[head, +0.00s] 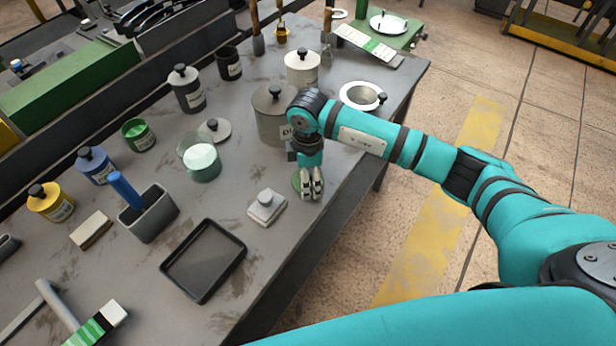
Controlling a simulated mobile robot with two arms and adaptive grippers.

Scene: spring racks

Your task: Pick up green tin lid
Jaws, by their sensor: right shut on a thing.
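The green tin lid (297,183) shows as a thin green edge beside my right gripper's fingers, near the right edge of the workbench. My right gripper (312,196) points down and is shut on the lid; the fingers and wrist hide most of it. I cannot tell whether the lid still touches the bench. An open green tin (138,135) stands farther left on the bench. My left gripper is not in view.
On the workbench (225,303), a large grey canister (268,125) stands just behind my right gripper. A glass jar (201,163) and black tray (203,260) are to the left. Bare floor lies right.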

